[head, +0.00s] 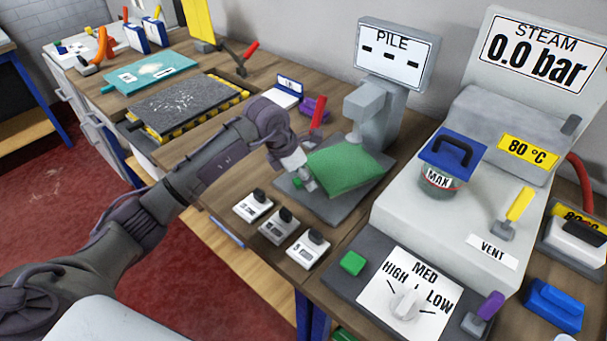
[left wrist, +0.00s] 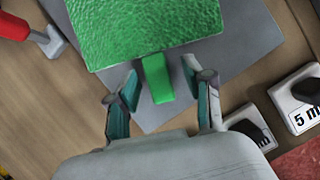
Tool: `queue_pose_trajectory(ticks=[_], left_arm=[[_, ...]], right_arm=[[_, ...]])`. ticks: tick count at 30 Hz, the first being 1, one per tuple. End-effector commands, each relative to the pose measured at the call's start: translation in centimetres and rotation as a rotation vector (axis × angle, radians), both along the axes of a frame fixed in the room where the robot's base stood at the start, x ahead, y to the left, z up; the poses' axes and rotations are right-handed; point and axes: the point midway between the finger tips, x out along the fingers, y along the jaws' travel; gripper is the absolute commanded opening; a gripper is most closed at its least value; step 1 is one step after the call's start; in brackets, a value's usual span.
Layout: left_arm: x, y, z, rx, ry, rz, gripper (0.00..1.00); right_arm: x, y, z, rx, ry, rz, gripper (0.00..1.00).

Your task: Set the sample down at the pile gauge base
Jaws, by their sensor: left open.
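The green sample (head: 345,170) lies on the grey pile gauge base (head: 329,207), in front of the gauge post under the PILE display (head: 393,54). In the left wrist view the sample (left wrist: 145,28) is a textured green square with a small green tab (left wrist: 157,79) at its near edge. My left gripper (head: 306,181) is at the sample's left edge. In the left wrist view the left gripper (left wrist: 157,97) is open, with its fingers on either side of the tab and gaps showing. The base (left wrist: 236,62) shows under the sample. My right gripper is not in view.
Several small white blocks with black knobs (head: 253,205) stand near the table's front edge. A red-handled tool (head: 317,116) stands behind the gripper. The steam unit (head: 420,207) is to the right. A dark mat (head: 187,106) lies to the left.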

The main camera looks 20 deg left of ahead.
Motion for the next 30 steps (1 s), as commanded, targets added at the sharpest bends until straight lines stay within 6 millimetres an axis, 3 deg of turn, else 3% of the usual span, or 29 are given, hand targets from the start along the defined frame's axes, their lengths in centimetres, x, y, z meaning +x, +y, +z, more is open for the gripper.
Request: queue_pose_trajectory(ticks=[8,21,30], left_arm=[[-0.5,0.7,2.2,0.001,-0.005,0.000,0.51],[-2.9,2.9,10.0,0.002,-0.004,0.001,0.51],[-3.4,3.1,11.2,0.001,-0.001,0.000,0.51]], right_arm=[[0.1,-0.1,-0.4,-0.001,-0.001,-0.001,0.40],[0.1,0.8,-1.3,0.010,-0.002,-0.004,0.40],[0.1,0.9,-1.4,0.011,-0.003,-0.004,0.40]])
